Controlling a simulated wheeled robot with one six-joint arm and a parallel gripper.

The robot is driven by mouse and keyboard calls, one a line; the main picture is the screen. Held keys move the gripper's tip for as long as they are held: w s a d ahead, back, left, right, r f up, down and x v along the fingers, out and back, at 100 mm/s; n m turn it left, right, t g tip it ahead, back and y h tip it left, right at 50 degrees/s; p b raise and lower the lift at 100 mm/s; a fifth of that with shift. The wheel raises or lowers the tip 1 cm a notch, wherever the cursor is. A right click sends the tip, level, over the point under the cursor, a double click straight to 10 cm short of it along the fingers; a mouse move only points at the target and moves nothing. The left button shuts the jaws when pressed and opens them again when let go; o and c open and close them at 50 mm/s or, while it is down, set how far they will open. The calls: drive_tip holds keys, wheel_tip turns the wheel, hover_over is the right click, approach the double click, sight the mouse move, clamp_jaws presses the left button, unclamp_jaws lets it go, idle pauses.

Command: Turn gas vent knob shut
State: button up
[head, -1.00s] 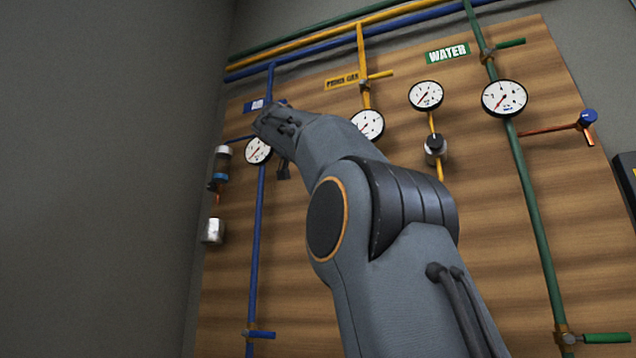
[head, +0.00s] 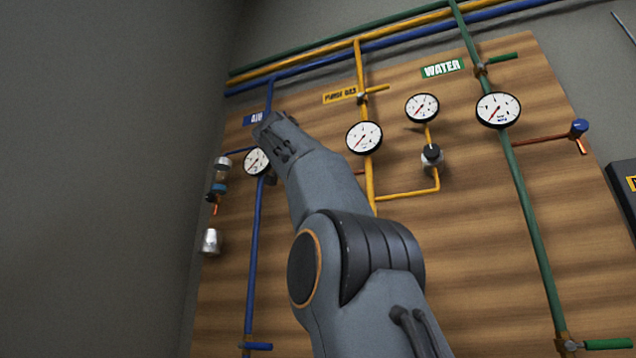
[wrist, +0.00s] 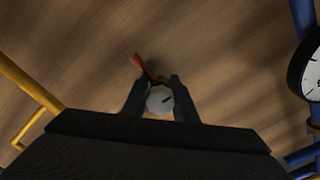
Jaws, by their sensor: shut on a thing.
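In the wrist view, my gripper (wrist: 158,84) has its two dark fingers on either side of a round grey-white knob (wrist: 159,101) with a dark mark on its face. The fingers are shut on it. A short copper-coloured pipe (wrist: 139,63) sticks out beside the knob. The knob sits between a yellow pipe (wrist: 28,82) on the left and a blue pipe on the right. In the head view my arm hides the knob and the fingertips. The yellow gas line (head: 367,185) runs down the board right of my arm, with a gauge (head: 364,137) on it.
Left of my arm are the blue air line (head: 257,230), its gauge (head: 256,161) and a filter unit (head: 219,175). On the right are a small gauge (head: 422,107), a regulator (head: 432,158) and the green water line (head: 525,205). A dark box (head: 622,190) is at the right edge.

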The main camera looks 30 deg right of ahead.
drive_tip(key=o, duration=1)
drive_tip(key=shift+o, duration=0.2)
drive_tip(key=b+v, duration=0.2)
drive_tip(key=v, duration=0.5)
drive_tip(key=shift+s+a+b, duration=0.2)
drive_tip(key=shift+a+b, duration=0.1)
drive_tip(key=shift+a, duration=0.05)
